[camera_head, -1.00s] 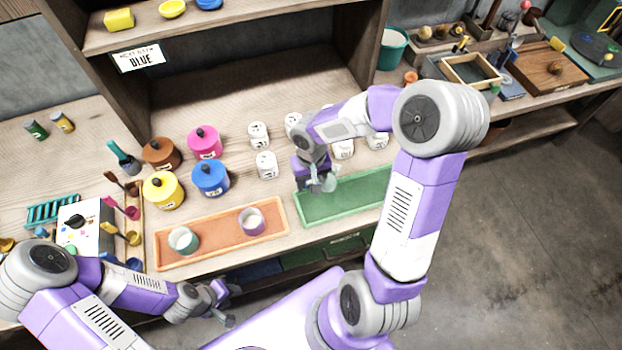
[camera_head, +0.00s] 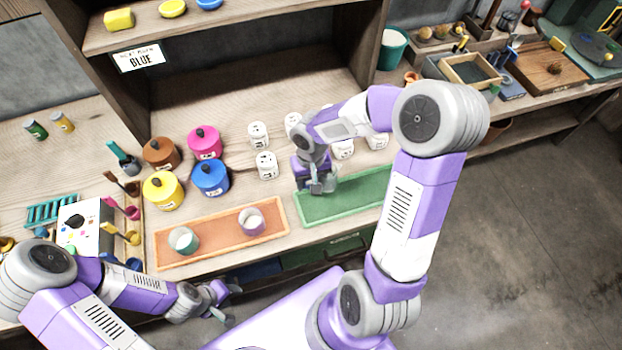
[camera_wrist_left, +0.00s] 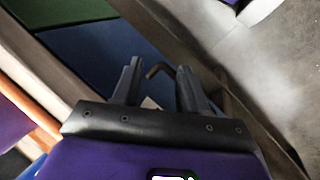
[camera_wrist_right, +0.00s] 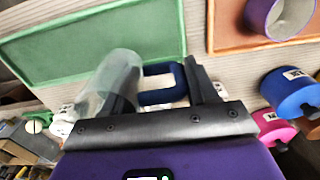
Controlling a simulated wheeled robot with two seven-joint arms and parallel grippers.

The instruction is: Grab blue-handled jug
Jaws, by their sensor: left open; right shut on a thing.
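The blue-handled jug (camera_wrist_right: 115,82) shows in the right wrist view as a clear body with a dark blue loop handle. My right gripper (camera_wrist_right: 162,78) is shut on it at the handle, and one finger overlaps the clear body. In the head view my right gripper (camera_head: 322,184) is at the left end of the green tray, and the jug is mostly hidden by it. My left gripper (camera_head: 230,303) is open and empty, low in front of the shelf edge. Its two fingers (camera_wrist_left: 155,85) stand apart in the left wrist view.
The green tray (camera_head: 350,197) and an orange tray (camera_head: 205,243) with two cups lie along the front edge. Several white lidded jars (camera_head: 267,165) stand behind. Brown, pink, yellow and blue pots (camera_head: 210,179) stand left. A sign (camera_head: 138,58) reads BLUE.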

